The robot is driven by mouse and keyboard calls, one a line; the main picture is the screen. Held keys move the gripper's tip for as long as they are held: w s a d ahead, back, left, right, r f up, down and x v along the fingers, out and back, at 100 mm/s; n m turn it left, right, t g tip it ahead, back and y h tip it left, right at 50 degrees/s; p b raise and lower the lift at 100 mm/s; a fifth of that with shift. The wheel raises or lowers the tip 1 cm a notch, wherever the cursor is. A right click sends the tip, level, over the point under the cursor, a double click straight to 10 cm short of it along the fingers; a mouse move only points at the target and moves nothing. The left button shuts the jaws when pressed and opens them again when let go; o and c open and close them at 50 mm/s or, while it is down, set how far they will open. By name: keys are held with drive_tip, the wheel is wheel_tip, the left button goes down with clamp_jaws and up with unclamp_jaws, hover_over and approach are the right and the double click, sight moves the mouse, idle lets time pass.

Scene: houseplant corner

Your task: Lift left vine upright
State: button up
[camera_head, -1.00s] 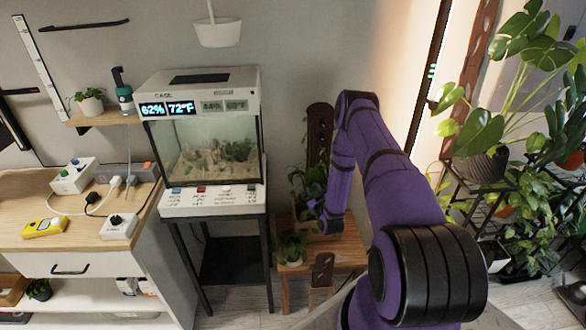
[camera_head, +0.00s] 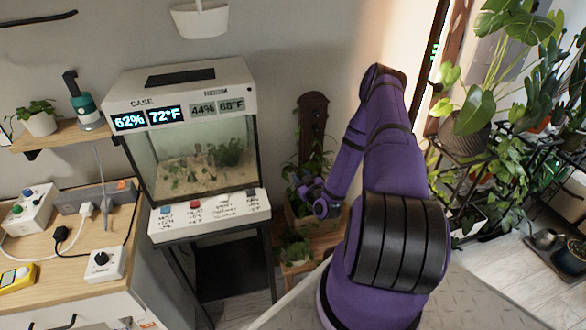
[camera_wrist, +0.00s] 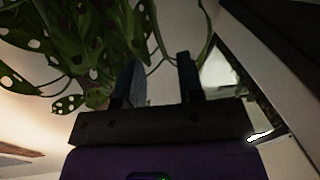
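A leafy vine with holed green leaves (camera_wrist: 75,35) fills the upper left of the wrist view. Its thin stems hang near and beyond my fingers. In the head view the vine's plant (camera_head: 318,166) grows low in front of a dark brown perforated support board (camera_head: 312,118). My gripper (camera_wrist: 158,64) has its two fingers apart, with a clear gap. A stem shows beyond the gap; I cannot tell whether it lies between the fingers. In the head view my gripper (camera_head: 318,207) is at the plant, partly hidden by my wrist.
A glass terrarium case (camera_head: 200,165) on a dark stand is left of the plant. A small wooden bench (camera_head: 328,237) holds the plant, with a small potted plant (camera_head: 295,252) at its front. A plant rack (camera_head: 470,185) stands at the right.

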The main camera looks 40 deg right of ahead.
sight(294, 168)
drive_tip(key=shift+x, duration=3)
clamp_jaws()
